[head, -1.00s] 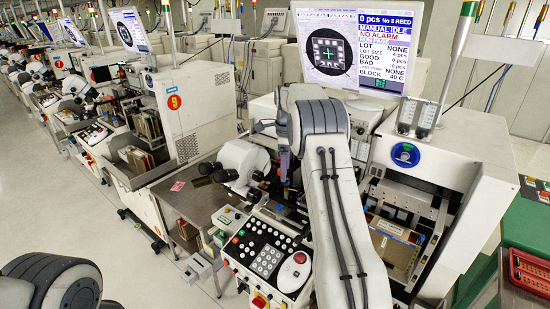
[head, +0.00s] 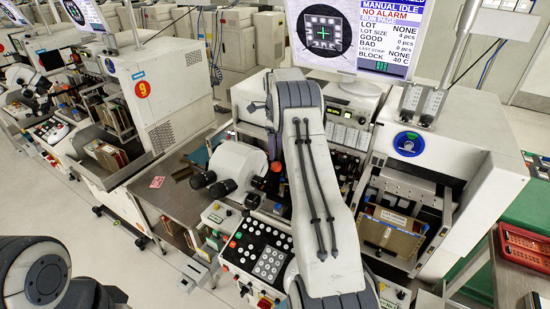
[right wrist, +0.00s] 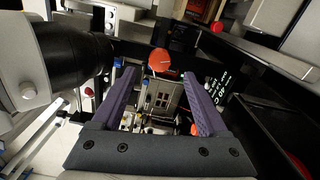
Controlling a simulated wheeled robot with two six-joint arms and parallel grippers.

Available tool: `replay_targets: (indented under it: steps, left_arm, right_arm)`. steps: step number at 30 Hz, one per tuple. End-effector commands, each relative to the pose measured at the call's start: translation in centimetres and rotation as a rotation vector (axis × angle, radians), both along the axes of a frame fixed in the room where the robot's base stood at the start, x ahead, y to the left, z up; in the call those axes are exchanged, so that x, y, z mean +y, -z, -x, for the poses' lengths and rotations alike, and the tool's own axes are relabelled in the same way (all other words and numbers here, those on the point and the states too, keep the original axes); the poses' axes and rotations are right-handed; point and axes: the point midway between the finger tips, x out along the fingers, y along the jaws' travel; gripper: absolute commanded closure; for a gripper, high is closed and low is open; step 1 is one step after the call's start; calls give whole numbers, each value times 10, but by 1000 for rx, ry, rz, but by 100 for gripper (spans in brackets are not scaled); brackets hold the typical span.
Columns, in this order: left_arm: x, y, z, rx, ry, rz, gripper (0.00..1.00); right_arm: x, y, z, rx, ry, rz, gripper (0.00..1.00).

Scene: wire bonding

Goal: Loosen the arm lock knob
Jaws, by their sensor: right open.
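An orange-red round knob (right wrist: 160,60), which looks like the arm lock knob, shows in the right wrist view with a pale line across its face. It lies just beyond and between the fingertips of my right gripper (right wrist: 160,76). The purple fingers are open, with nothing held, and I see no contact with the knob. In the head view, a small orange knob (head: 276,168) shows beside the microscope, left of my right arm. My right arm hides much of the bonding machine there. My left gripper is out of view.
The white microscope (head: 238,163) stands close left of my right arm; its dark barrel (right wrist: 75,50) fills the left of the right wrist view. The button panel (head: 257,250) is in front. A magazine area (head: 392,232) lies right, with a red tray (head: 525,247) at far right.

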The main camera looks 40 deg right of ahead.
Motion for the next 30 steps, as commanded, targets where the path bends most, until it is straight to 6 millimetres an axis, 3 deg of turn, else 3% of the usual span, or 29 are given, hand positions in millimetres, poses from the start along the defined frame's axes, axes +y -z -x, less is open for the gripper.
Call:
replay_targets:
  steps: [3,10,22,23,28,30]
  left_arm:
    - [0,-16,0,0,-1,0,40]
    - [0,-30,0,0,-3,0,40]
    - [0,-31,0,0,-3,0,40]
    - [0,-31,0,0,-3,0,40]
    - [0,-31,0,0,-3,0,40]
    - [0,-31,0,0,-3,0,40]
  right_arm:
    - [1,20,1,4,0,-3,24]
    - [-1,53,1,2,1,-1,24]
    - [-2,64,1,0,2,0,24]
    - [-2,64,1,0,2,0,31]
    - [-2,64,1,0,1,0,96]
    - [-1,64,1,0,1,0,100]
